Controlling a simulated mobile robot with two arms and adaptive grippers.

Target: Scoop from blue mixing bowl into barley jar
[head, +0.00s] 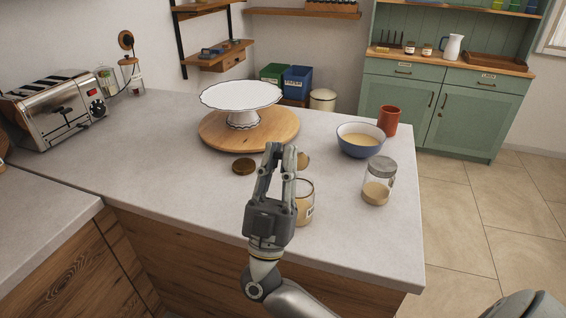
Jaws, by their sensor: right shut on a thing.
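The blue mixing bowl (360,140) stands at the right side of the counter with pale tan contents. A glass jar (305,203) with tan contents and a label stands just right of my right gripper, partly hidden by it. A second glass jar (378,181), partly filled with tan contents, stands near the right edge. The labels are too small to read, so I cannot tell which is barley. My right gripper (281,150) is shut on a small tan scoop (303,160), mostly hidden behind the fingers. My left gripper is not in view.
A round brown lid (243,166) lies left of my gripper. A white cake stand (241,96) stands on a round wooden board (219,132) behind it. A red cup (388,121) stands behind the bowl. A toaster (58,110) is at far left. The counter's left middle is clear.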

